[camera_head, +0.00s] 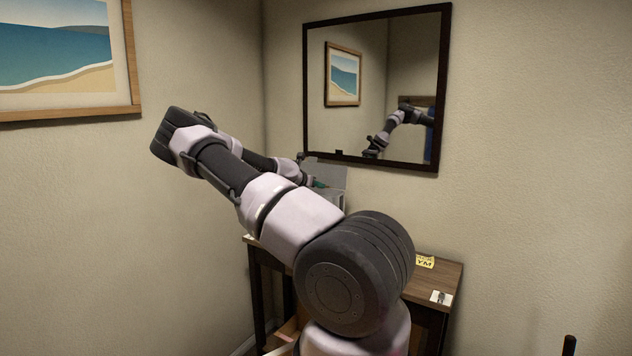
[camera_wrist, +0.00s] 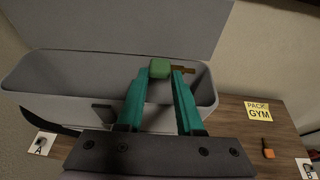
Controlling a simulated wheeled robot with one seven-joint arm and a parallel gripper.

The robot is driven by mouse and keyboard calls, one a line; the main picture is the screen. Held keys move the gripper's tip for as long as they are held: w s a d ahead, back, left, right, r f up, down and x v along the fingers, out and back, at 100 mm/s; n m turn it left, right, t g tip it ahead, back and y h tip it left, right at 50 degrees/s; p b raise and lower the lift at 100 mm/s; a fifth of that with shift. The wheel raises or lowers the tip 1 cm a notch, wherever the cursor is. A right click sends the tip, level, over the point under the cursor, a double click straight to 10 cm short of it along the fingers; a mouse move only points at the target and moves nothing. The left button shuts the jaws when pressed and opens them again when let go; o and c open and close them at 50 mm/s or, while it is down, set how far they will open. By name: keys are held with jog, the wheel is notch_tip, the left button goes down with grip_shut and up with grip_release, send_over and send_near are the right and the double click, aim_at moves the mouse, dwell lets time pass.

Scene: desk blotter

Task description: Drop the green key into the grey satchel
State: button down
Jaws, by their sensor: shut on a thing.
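The grey satchel (camera_wrist: 50,62) stands open on the desk, its lid raised at the back. It also shows in the head view (camera_head: 328,175), partly hidden behind my arm. My gripper (camera_wrist: 162,75), with teal fingers, is shut on the green key (camera_wrist: 160,68). The key's green head sits between the fingertips and its brown shaft points right. In the wrist view the key overlaps the right part of the satchel's opening, near the back rim. How high it is above the opening is hard to tell. In the head view the teal gripper (camera_head: 319,184) shows small at the satchel.
An orange-headed key (camera_wrist: 268,153) lies on the wooden desk (camera_wrist: 235,125) right of the satchel. A yellow "PACK GYM" note (camera_wrist: 258,111) lies behind it. Cards marked A (camera_wrist: 40,145) and B (camera_wrist: 309,169) lie left and right. A mirror (camera_head: 375,90) hangs above the desk.

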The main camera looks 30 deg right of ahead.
jog(key=shift+f, duration=0.35)
jog(key=shift+c, duration=2.3)
grip_release()
notch_tip(320, 180, up, 14)
